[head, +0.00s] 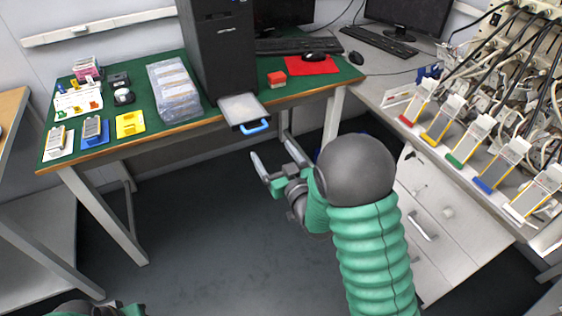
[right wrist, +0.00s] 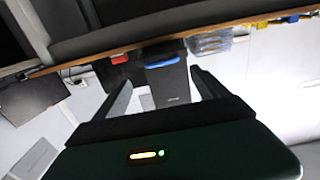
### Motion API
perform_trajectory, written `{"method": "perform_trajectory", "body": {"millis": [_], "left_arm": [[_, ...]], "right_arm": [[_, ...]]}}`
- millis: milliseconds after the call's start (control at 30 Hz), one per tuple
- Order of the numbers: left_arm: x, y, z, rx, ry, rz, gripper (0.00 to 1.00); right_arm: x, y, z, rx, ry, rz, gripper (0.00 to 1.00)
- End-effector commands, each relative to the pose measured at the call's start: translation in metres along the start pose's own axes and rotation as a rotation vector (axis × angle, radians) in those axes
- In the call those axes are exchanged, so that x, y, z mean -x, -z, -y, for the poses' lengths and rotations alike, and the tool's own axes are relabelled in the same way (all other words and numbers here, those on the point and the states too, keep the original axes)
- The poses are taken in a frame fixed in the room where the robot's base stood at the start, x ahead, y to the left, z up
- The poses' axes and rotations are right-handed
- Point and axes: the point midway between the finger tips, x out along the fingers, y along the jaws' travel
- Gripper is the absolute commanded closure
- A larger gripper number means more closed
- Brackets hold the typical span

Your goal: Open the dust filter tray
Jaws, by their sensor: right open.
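The dust filter tray (head: 241,107) sticks out from the bottom front of the black computer tower (head: 217,50), over the table's front edge. Its pale surface and blue handle (head: 255,127) face the room. My right gripper (head: 275,157) is open and empty, in front of and below the handle, apart from it. In the right wrist view, the blue handle (right wrist: 162,63) appears between the two fingers (right wrist: 160,78), farther off, with the tower upside down behind it. My left gripper is out of view; only a bit of my left arm shows at the bottom left.
The green-topped table (head: 140,136) holds cell trays and a clear plastic box (head: 173,92) left of the tower. A red block (head: 277,78), keyboard and mouse lie to the right. A grey bench with drawers (head: 425,210) stands right of my arm. The floor before the table is clear.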

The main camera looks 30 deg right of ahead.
Motion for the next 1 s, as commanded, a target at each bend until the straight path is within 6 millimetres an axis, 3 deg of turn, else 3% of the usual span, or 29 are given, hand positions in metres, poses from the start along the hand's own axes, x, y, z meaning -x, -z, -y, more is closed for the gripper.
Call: {"method": "perform_trajectory", "body": {"millis": [100, 300, 800, 867, 1000], "left_arm": [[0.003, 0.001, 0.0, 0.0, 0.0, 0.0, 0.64], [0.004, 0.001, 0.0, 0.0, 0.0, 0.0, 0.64], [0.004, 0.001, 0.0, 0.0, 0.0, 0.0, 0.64], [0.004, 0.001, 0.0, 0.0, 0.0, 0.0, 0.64], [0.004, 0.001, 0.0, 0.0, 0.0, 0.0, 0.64]], "right_arm": [[0.028, 0.0, -0.001, 0.001, -0.002, 0.002, 0.17], [0.05, -0.001, -0.001, 0.001, -0.001, 0.0, 0.17], [0.05, -0.003, -0.001, 0.001, -0.003, 0.017, 0.17], [0.049, -0.009, 0.0, 0.002, -0.009, 0.067, 0.17], [0.058, -0.044, 0.006, 0.003, -0.036, 0.335, 0.17]]}}
